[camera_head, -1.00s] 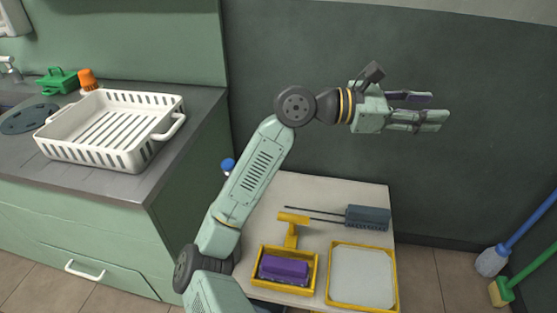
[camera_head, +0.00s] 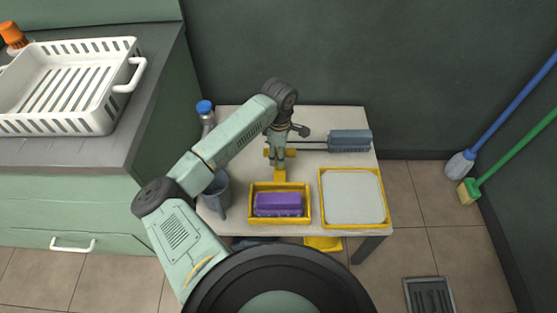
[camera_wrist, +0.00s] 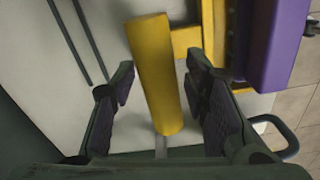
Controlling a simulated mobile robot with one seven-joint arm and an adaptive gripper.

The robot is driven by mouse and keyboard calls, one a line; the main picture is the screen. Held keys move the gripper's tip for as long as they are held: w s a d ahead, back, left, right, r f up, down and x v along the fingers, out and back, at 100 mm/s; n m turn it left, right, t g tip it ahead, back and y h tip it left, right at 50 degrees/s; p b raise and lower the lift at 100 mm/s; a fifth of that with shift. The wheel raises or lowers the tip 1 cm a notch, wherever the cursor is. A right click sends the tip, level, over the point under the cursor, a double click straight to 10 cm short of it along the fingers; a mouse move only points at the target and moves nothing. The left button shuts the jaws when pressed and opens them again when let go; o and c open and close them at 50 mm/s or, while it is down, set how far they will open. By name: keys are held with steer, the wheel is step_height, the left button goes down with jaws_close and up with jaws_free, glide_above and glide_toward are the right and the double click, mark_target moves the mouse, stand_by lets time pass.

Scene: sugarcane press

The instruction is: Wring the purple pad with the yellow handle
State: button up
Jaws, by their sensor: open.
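The purple pad (camera_head: 278,204) lies in a yellow press frame (camera_head: 251,217) on the small white table. It also shows at the upper right of the wrist view (camera_wrist: 276,50). The yellow handle (camera_wrist: 154,75) is a thick bar that stands between my gripper's fingers in the wrist view. My gripper (camera_wrist: 160,100) is open, with one dark-padded finger on each side of the handle and gaps visible on both sides.
A yellow-rimmed tray (camera_head: 352,198) sits right of the press on the table (camera_head: 235,122). A grey-blue block with long rods (camera_head: 349,140) lies behind. A blue-capped bottle (camera_head: 206,115) and grey cup (camera_head: 217,192) stand left. A counter with a white basket (camera_head: 75,85) is further left.

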mark_target(280, 169)
steer(key=shift+f, duration=2.65)
steer(key=shift+c, duration=0.5)
jaws_close()
